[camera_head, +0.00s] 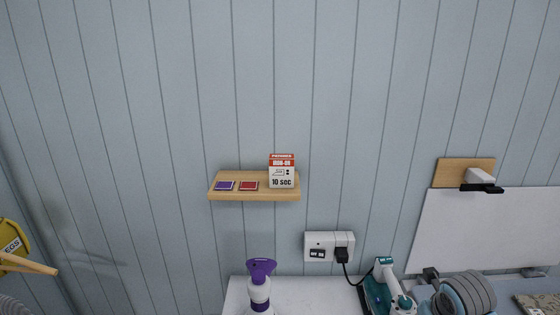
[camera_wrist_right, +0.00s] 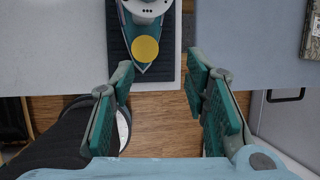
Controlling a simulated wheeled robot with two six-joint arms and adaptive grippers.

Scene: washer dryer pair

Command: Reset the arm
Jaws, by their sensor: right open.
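In the right wrist view my right gripper (camera_wrist_right: 163,90) is open, its two teal-padded fingers spread apart with nothing between them. Beyond the fingers is a wood floor strip between pale surfaces.
A teal iron (camera_wrist_right: 145,45) with a yellow disc lies on a dark pad above the fingers; it also shows in the head view (camera_head: 386,290). A purple-topped bottle (camera_head: 260,285) stands left of it. A wooden shelf (camera_head: 254,196) holds a small box. A socket (camera_head: 328,240) has a plugged cord.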

